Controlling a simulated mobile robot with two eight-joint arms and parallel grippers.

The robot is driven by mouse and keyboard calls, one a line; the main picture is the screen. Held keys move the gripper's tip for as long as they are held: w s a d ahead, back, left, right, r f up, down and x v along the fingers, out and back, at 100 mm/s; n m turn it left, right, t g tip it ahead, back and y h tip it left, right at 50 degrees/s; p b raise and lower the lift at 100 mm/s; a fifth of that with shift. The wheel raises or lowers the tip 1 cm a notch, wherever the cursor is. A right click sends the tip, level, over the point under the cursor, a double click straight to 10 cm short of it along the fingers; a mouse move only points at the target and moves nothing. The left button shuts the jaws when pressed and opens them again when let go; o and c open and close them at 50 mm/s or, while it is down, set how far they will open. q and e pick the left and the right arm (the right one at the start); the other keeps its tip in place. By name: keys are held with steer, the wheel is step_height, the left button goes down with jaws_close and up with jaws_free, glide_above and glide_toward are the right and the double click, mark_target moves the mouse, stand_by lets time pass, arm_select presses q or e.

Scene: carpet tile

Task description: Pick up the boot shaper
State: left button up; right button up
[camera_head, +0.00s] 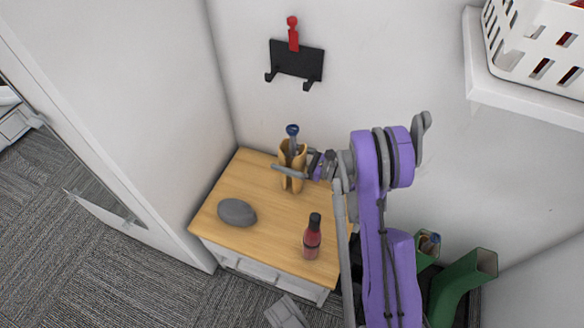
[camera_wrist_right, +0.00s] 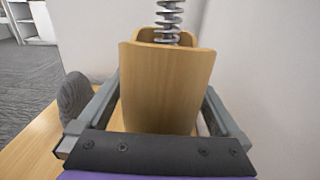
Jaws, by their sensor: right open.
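The boot shaper (camera_head: 297,183) stands upright on the wooden top of a small cabinet, near the wall. It has light wooden halves, a metal spring and a blue knob on top. My right gripper (camera_head: 291,163) is open at the shaper, with one finger on each side of it. In the right wrist view the shaper's wooden body (camera_wrist_right: 165,85) fills the space between the two fingers (camera_wrist_right: 160,95), and small gaps seem to remain at the sides. The spring (camera_wrist_right: 169,20) rises above it. My left gripper is not in view.
A grey rounded object (camera_head: 237,212) and a red bottle (camera_head: 312,238) stand on the cabinet top (camera_head: 270,240). A black hook rack (camera_head: 297,60) hangs on the wall. A white basket (camera_head: 535,40) sits on a shelf at right. Green boot-like shapes (camera_head: 462,283) are at lower right.

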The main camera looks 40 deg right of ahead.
steer(key=shift+w+a, duration=0.2)
steer(key=shift+w, duration=0.2)
jaws_close()
